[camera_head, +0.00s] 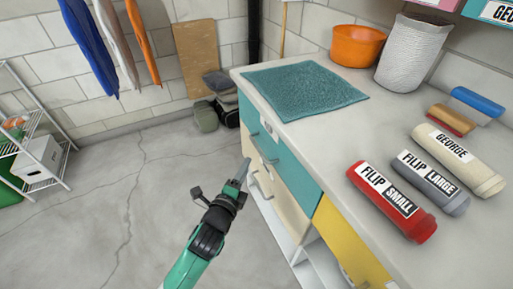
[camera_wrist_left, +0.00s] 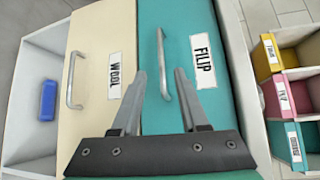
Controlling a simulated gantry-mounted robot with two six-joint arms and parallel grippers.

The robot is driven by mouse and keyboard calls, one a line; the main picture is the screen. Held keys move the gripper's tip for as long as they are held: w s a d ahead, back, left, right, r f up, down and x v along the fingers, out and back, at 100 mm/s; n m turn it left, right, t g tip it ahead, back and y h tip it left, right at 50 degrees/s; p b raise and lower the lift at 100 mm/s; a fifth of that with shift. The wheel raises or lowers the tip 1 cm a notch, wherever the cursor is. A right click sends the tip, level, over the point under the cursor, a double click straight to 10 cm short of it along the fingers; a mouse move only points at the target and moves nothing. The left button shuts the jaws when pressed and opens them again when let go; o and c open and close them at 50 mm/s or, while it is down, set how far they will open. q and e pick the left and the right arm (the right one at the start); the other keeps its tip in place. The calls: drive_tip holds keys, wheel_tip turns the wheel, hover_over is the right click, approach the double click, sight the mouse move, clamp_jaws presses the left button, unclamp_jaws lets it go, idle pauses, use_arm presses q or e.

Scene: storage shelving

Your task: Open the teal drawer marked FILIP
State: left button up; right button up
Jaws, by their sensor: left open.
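The teal drawer (camera_head: 292,172) is in the front of the white cabinet in the head view and looks shut. In the left wrist view the teal drawer (camera_wrist_left: 205,120) carries a white label reading FILIP (camera_wrist_left: 202,60) and a silver bar handle (camera_wrist_left: 163,62). My left gripper (camera_head: 243,168) is in front of the cabinet, near the drawers. In the left wrist view its fingers (camera_wrist_left: 160,78) are open, and the lower part of the handle shows between them. I cannot tell how far the fingertips are from the handle. My right gripper is not in view.
A cream drawer marked WOOL (camera_wrist_left: 100,120) adjoins the teal one. A yellow drawer (camera_head: 345,245) sits nearer in the cabinet. The countertop holds a teal mat (camera_head: 303,90), an orange bowl (camera_head: 357,46) and several labelled rolls. The floor (camera_head: 110,220) left of the cabinet is free.

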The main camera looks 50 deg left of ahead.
sight(257, 146)
use_arm(q)
drive_tip(key=b+x, duration=0.5)
drive_tip(key=x, duration=0.6)
drive_tip(key=shift+w+a, duration=0.15)
drive_tip(key=shift+w, duration=0.2)
drive_tip(key=shift+r, duration=0.1)
clamp_jaws()
idle(0.7)
